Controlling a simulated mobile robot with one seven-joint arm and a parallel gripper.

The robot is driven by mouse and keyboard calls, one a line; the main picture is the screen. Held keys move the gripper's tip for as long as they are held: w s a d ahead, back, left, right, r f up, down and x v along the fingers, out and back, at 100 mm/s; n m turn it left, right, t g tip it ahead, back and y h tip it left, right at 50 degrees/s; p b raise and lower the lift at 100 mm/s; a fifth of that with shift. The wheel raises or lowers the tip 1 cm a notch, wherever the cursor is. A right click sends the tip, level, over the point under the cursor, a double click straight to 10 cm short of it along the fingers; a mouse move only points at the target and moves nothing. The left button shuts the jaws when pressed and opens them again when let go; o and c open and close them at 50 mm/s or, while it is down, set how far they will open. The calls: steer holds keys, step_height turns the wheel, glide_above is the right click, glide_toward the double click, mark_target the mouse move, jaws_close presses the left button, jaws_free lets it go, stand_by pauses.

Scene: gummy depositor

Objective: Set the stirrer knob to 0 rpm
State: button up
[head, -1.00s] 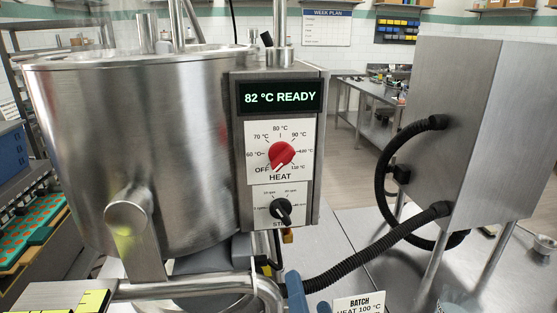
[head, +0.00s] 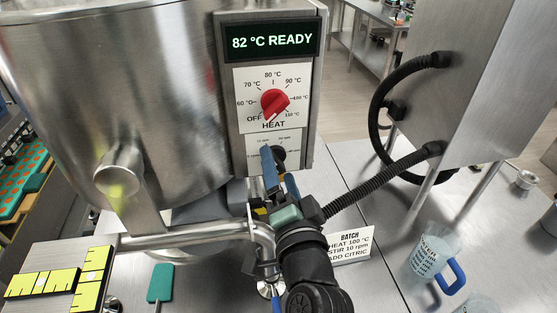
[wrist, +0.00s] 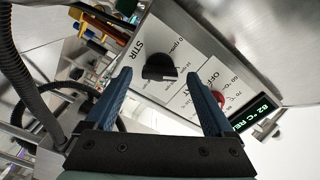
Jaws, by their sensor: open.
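The black stirrer knob (head: 280,154) sits on the STIR plate (head: 257,146), below the red HEAT knob (head: 274,103). In the head view my gripper (head: 277,163) covers most of it. In the wrist view the stirrer knob (wrist: 160,67) shows whole, in front of and between the two blue fingers of my open gripper (wrist: 160,80). The fingers appear apart from the knob, with nothing held. The rpm marks are too small or hidden to read the setting surely. The display (head: 271,41) reads 82 °C READY.
The steel kettle (head: 110,90) stands left of the panel, with a pipe (head: 190,234) below it. A black hose (head: 375,180) runs right to a steel cabinet (head: 470,80). A batch card (head: 349,246) and a jug with a blue handle (head: 432,258) stand on the table.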

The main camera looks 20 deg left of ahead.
steer(key=shift+w+a, duration=0.4)
steer(key=shift+w, duration=0.1)
steer(key=shift+f, duration=0.1)
steer(key=c, duration=1.4)
